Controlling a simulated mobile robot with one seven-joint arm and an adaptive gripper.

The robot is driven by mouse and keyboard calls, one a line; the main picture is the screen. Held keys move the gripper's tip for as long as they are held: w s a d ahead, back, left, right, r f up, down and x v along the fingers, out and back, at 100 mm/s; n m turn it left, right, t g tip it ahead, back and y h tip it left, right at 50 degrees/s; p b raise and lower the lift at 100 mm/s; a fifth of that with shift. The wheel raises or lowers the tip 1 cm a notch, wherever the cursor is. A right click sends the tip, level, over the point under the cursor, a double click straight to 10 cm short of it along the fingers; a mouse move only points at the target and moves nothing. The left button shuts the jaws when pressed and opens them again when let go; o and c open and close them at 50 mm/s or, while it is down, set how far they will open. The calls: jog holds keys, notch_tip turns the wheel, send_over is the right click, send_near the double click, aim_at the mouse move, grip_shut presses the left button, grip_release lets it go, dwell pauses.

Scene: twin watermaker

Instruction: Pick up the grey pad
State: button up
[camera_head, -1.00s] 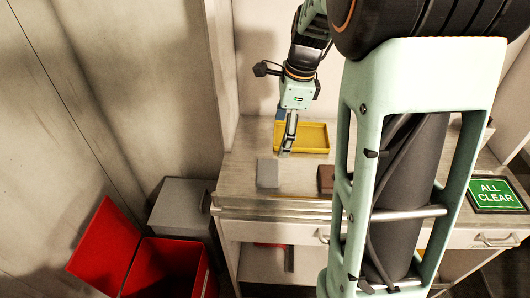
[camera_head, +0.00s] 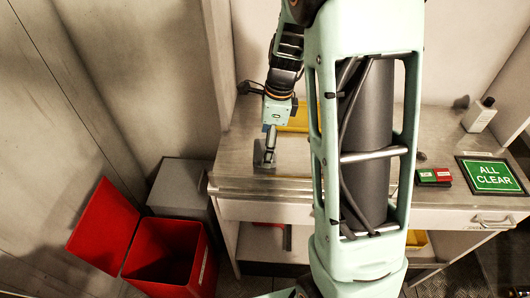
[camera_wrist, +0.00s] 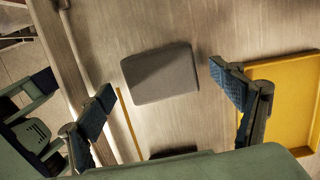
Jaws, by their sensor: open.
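The grey pad (camera_wrist: 160,75) lies flat on the worktop in the wrist view, between and a little ahead of my two fingers. My gripper (camera_wrist: 160,84) is open, with one blue-padded finger on each side of the pad and bare surface showing in the gaps. In the head view my gripper (camera_head: 269,150) points down over the pad (camera_head: 258,156) near the worktop's front edge and hides part of it. I cannot tell how high the fingertips are above the worktop.
A yellow tray (camera_head: 300,118) stands behind, partly hidden by my arm; it also shows at right in the wrist view (camera_wrist: 280,110). A red-green button box (camera_head: 434,176), an ALL CLEAR sign (camera_head: 490,176) and a white bottle (camera_head: 480,115) are right. An open red bin (camera_head: 165,255) stands left.

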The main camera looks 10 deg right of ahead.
jog(key=shift+f, duration=0.5)
jog(key=c, duration=1.2)
jog(key=shift+o, duration=0.2)
jog(key=shift+r, duration=0.1)
